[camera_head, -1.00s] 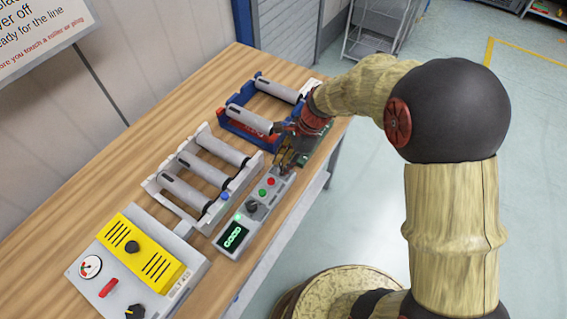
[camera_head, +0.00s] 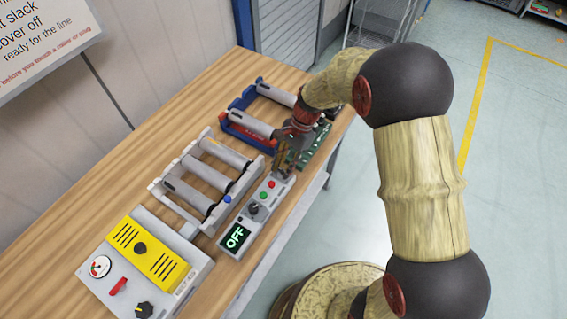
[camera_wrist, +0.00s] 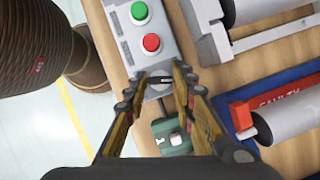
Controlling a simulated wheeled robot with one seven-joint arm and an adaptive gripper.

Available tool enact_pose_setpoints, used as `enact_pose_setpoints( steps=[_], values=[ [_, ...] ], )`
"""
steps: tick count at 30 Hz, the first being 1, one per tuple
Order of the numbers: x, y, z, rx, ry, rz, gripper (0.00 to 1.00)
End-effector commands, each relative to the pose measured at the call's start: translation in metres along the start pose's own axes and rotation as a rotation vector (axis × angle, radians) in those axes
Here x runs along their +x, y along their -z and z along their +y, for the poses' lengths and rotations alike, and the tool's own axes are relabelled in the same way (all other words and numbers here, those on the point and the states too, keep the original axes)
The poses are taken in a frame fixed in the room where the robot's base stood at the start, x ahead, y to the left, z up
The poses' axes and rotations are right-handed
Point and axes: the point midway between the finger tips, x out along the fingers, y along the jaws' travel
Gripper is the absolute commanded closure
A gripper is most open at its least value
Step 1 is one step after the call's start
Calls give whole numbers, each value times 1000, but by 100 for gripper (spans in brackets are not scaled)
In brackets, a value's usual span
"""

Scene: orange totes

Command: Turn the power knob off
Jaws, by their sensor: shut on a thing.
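The grey control box (camera_head: 247,222) stands along the front edge of the bench. Its display (camera_head: 235,237) reads OFF in green. It carries a black knob (camera_head: 253,208), a green button (camera_head: 262,196) and a red button (camera_head: 271,184). My gripper (camera_head: 283,172) is over the far end of this box. In the wrist view my gripper (camera_wrist: 161,80) is shut on a small grey knob (camera_wrist: 160,86) beside the red button (camera_wrist: 151,43), one fingertip on each side. The fingers partly hide this knob, and the head view hides it.
A roller frame (camera_head: 207,180) stands left of the box. A blue frame with a red faulty label (camera_head: 242,133) and a green board (camera_head: 322,138) are farther back. A yellow-topped unit (camera_head: 148,255) with a gauge sits at the near left. Bare wood lies along the wall.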

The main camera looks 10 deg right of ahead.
Motion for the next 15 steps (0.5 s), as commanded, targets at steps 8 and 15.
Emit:
enact_pose_setpoints(
  steps=[8, 15],
  values=[
    [-2, -1, -3, -246, -101, 0, 100],
    [-2, -2, -4, -456, -190, 0, 100]
  ],
)
